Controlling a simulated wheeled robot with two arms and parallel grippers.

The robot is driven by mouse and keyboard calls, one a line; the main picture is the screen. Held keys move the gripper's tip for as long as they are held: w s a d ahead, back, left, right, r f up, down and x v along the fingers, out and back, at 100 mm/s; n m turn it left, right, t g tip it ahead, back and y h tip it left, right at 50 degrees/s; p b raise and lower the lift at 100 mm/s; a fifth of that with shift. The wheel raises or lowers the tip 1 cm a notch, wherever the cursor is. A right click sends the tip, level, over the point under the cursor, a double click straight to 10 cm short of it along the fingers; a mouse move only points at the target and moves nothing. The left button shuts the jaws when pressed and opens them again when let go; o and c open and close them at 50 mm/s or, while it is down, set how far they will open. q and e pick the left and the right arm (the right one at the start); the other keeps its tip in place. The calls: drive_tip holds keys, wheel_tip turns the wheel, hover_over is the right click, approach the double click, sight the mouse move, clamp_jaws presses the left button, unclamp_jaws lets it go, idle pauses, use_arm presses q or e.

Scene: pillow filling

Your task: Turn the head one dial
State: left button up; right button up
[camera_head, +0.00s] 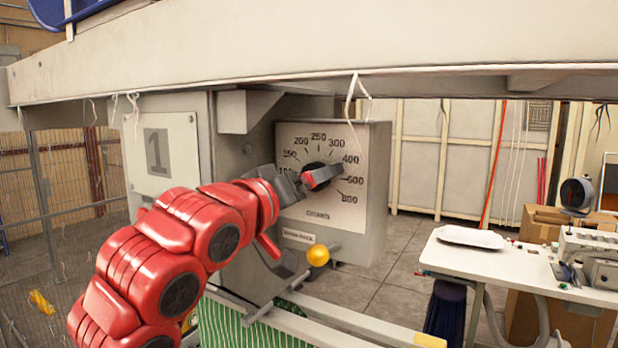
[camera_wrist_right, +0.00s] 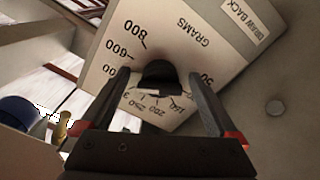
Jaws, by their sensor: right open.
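The head one dial is a dark round knob (camera_head: 314,168) at the centre of a pale scale plate (camera_head: 300,140), marked in grams, on a grey box beside the panel numbered 1 (camera_head: 157,152). My red arm reaches it from the lower left; its right gripper (camera_head: 318,180) is at the knob and partly covers it. In the right wrist view the scale looks upside down, and the knob (camera_wrist_right: 160,72) lies between the open fingers (camera_wrist_right: 162,85). I cannot tell whether either finger touches it, or where its pointer is set. My left gripper is not in view.
A lever with a yellow ball (camera_head: 318,255) sticks out below the dial box. A pale beam (camera_head: 350,45) crosses above. A white table (camera_head: 480,262) with a sewing machine (camera_head: 592,255) stands at the right. Open floor (camera_head: 400,240) lies between.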

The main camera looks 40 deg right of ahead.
drive_tip(key=c, duration=1.4)
